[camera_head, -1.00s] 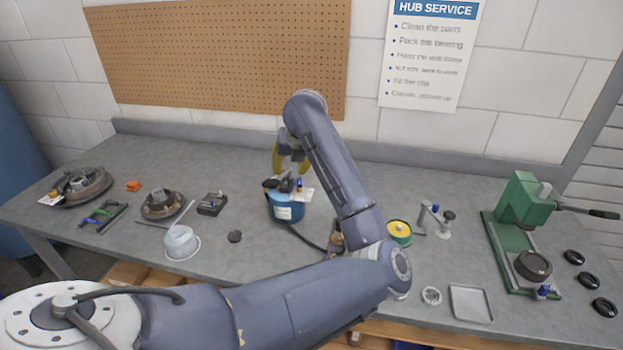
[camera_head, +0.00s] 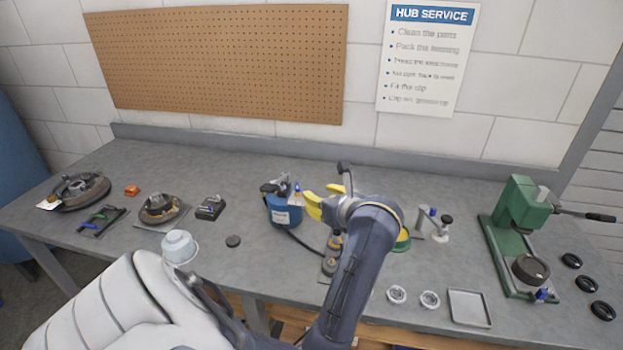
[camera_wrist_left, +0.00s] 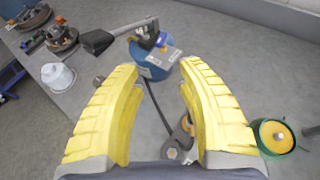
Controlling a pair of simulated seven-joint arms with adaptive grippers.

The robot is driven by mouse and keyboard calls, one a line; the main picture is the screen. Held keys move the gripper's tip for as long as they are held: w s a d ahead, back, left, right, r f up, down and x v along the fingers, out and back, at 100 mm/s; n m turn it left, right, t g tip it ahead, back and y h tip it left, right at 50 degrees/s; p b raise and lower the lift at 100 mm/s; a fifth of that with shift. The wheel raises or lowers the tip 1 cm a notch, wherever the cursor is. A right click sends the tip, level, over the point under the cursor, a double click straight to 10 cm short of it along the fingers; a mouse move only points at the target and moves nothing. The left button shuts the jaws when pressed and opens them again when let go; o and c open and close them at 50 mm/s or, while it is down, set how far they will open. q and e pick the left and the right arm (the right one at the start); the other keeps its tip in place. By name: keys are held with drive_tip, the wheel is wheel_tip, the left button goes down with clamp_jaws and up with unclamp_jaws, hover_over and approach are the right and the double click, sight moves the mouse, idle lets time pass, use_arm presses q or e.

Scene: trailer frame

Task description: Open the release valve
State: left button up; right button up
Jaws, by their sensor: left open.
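A blue canister (camera_head: 283,208) with a dark top fitting, a small blue knob (camera_head: 297,191) and a white tag stands mid-bench; it also shows in the left wrist view (camera_wrist_left: 154,62). My left gripper (camera_head: 317,198) has yellow fingers, is open and empty, and is just right of the canister, pointing towards it. In the wrist view the canister lies beyond the gap between the fingertips (camera_wrist_left: 160,68), apart from them. A green press (camera_head: 522,215) stands at the right, with a blue knob (camera_head: 543,295) at its base. Which knob is the release valve I cannot tell. My right gripper is out of view.
A dark hose (camera_head: 303,241) runs from the canister to brown round parts (camera_head: 333,254). A green-rimmed yellow tin (camera_head: 402,240) is partly behind my left arm. A white tub (camera_head: 179,247), hub parts (camera_head: 160,208) and a tray (camera_head: 469,308) lie around. Bare bench lies behind the canister.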

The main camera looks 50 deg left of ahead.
sight(298, 189)
use_arm(q)
drive_tip(key=x, duration=1.7)
drive_tip(key=shift+w+d+f, duration=0.1)
drive_tip(key=shift+d+f, duration=0.05)
drive_tip(key=shift+f, duration=0.05)
drive_tip(key=shift+c, duration=0.4)
